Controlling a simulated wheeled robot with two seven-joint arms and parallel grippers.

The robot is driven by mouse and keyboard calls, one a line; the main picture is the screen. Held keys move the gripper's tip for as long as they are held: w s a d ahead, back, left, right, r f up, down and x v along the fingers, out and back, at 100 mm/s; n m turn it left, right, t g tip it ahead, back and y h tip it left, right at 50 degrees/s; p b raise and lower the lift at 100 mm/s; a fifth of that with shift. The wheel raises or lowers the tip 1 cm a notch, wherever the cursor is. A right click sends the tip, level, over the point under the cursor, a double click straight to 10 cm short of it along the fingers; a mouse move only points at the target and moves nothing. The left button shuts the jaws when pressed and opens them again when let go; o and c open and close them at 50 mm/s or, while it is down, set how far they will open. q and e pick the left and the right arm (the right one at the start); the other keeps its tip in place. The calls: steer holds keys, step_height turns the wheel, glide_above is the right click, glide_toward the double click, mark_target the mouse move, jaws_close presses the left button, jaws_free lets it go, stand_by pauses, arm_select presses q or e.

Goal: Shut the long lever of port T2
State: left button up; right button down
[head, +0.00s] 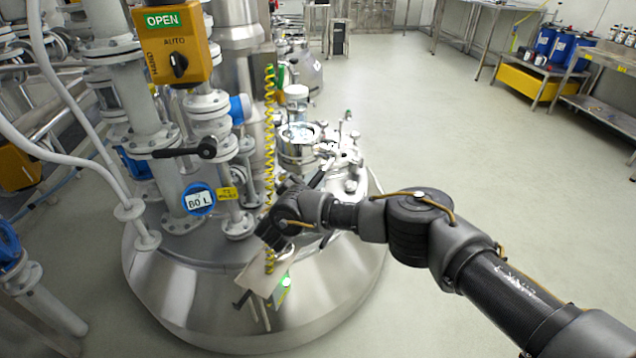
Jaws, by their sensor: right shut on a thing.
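A yellow tag (228,193), which seems to read T2, sits on the pipework on the steel vessel's lid. Just above and left of it, a black lever (184,152) lies about level across a grey valve. I cannot tell whether this is the task's long lever. My right gripper (255,308) is low over the vessel's front, well below and right of this lever and apart from it. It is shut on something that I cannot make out. My left gripper is not in view.
A coiled yellow-black cable (270,120) hangs beside my right wrist. A green light (286,281) glows near the gripper. A yellow switch box (175,50) reads OPEN; a blue-rimmed 80 L sign (199,199) is below.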

steer(key=shift+s+f, duration=0.1)
steer(key=shift+f, duration=0.1)
steer(key=c, duration=1.4)
jaws_free()
steer(key=shift+a, duration=0.1)
steer(key=shift+o, duration=0.5)
steer(key=shift+r, duration=0.1)
